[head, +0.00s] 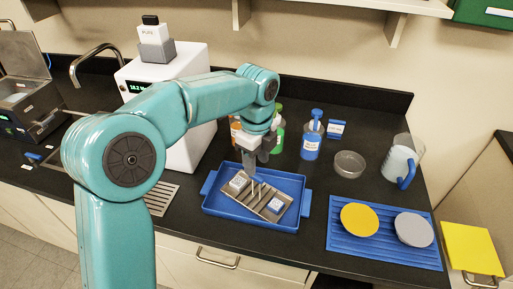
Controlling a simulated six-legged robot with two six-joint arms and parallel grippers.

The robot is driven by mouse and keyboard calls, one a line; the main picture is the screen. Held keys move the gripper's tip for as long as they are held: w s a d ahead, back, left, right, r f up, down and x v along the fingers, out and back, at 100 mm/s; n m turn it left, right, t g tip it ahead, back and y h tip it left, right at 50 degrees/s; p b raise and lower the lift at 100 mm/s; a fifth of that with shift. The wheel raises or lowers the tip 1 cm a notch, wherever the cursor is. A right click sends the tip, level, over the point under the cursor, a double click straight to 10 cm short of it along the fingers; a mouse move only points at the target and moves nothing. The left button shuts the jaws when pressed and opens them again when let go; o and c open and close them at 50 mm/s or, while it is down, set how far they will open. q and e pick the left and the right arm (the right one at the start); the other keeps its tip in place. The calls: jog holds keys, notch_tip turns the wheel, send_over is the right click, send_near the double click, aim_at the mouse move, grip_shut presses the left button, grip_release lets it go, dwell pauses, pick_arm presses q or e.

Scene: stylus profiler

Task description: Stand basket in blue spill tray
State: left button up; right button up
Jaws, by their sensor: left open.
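The blue spill tray (217,205) lies on the dark bench near its front edge, with a handle at each short side. The basket (258,194), a grey-brown slotted carrier with pale patterned pieces at both ends, is inside the tray, sitting at an angle to its walls. It looks level and appears to rest on the tray floor. My left gripper (258,166) points down over the basket's back part, open. A finger overlaps the basket in the picture; I cannot tell whether it touches. My right gripper is not in view.
A white instrument (200,145) stands left of the tray. Behind it are bottles, including a blue-capped one (311,138). A glass dish (349,164) and a jug (401,160) stand back right. A blue ribbed mat (384,254) with yellow and grey discs lies right. The bench between tray and mat is clear.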

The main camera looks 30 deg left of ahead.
pick_arm(q)
notch_tip(320, 180, up, 4)
jog(key=shift+r, duration=0.2)
dwell(0.4)
